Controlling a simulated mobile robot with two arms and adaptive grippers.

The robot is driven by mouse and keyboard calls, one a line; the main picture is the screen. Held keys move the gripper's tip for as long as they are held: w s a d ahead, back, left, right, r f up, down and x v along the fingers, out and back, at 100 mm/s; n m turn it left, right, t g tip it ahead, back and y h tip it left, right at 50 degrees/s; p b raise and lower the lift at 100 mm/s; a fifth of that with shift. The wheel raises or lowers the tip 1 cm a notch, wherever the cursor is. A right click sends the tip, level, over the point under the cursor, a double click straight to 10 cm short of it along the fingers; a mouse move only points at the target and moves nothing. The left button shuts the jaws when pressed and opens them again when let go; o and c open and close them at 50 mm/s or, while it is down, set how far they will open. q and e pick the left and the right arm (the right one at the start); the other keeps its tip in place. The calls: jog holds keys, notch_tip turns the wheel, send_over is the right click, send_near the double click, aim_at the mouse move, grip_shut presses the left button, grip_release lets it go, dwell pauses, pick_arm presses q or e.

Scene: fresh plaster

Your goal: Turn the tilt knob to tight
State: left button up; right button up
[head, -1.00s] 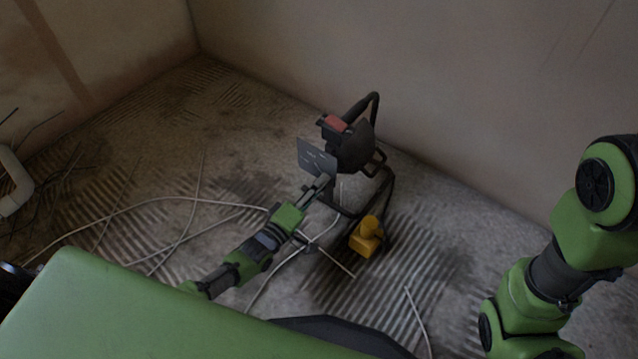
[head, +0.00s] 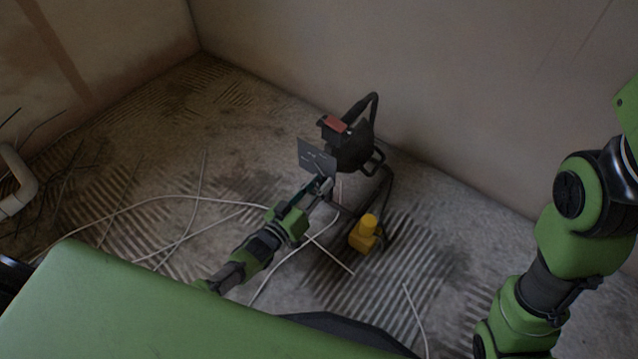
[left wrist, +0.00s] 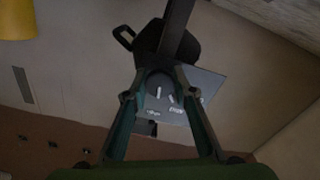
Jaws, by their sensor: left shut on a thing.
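The dark work lamp or similar device (head: 354,148) stands on the floor near the wall, with a red part on top and a grey plate (head: 316,157) facing me. My left gripper (head: 325,186) is at the lower edge of this plate. In the left wrist view my left gripper (left wrist: 160,88) is shut on a dark round knob (left wrist: 160,80), one finger on each side. A short white mark shows on the knob and another beside it. The grey plate (left wrist: 205,82) carries small white labels too blurred to read. My right gripper is out of view.
A yellow object (head: 364,236) sits at the foot of the device's dark tube stand. White cables (head: 180,200) lie across the ridged floor. A pale bent pipe (head: 18,185) is at the left edge. Walls rise behind the device.

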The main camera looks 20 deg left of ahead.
pick_arm(q)
jog(key=shift+m, duration=1)
jog(key=o, duration=1.1)
jog(key=v, duration=1.2)
